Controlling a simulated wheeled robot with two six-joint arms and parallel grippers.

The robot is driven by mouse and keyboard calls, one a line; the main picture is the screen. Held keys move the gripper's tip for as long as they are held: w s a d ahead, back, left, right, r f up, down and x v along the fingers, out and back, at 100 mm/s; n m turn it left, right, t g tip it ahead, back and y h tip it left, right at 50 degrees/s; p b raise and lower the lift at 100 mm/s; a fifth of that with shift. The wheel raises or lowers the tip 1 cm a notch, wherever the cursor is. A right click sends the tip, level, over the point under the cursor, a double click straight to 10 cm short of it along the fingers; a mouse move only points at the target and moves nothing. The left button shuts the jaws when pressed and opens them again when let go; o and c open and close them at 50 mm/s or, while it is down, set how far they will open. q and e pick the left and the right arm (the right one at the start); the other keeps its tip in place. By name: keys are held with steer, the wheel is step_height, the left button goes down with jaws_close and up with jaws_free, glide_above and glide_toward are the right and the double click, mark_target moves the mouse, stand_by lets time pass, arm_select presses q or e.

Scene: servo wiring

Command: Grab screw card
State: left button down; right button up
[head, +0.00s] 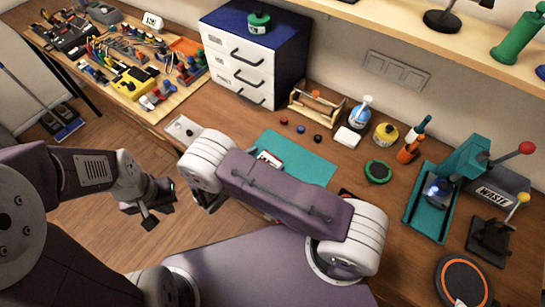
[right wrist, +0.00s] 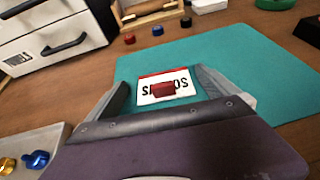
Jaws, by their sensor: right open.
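A white card (right wrist: 163,86) with a red top edge and dark print lies on the teal mat (right wrist: 240,62). A small red piece (right wrist: 163,89) sits on its middle and covers some letters. The card also shows in the head view (head: 269,158), partly behind my right arm. My right gripper (right wrist: 164,80) is open, its two fingers spread to either side of the card, with nothing held. My left gripper (head: 153,204) is open and empty, beyond the table's front edge over the floor.
A light tray (head: 183,130) with blue and gold pieces (right wrist: 38,159) stands left of the mat. White drawers (head: 238,69) and a wooden rack (head: 316,104) are behind. Red, blue and dark caps (head: 301,129) lie past the mat. Bottles and a teal press (head: 470,160) stand right.

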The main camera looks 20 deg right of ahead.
mark_target(264, 156)
steer(key=shift+s+a+r, duration=0.1)
steer(key=shift+s+a, duration=0.05)
steer(key=shift+s, duration=0.25)
steer(key=c, duration=1.3)
steer(key=shift+w, duration=0.15)
steer(key=shift+c, duration=0.3)
steer(key=shift+r, duration=0.5)
step_height(264, 156, up, 3)
steer(key=shift+r, duration=0.15)
steer(key=s+d+r+b, duration=0.1)
steer(key=s+d+r, duration=0.5)
steer(key=s+d, duration=0.2)
steer(key=shift+s+r, duration=0.3)
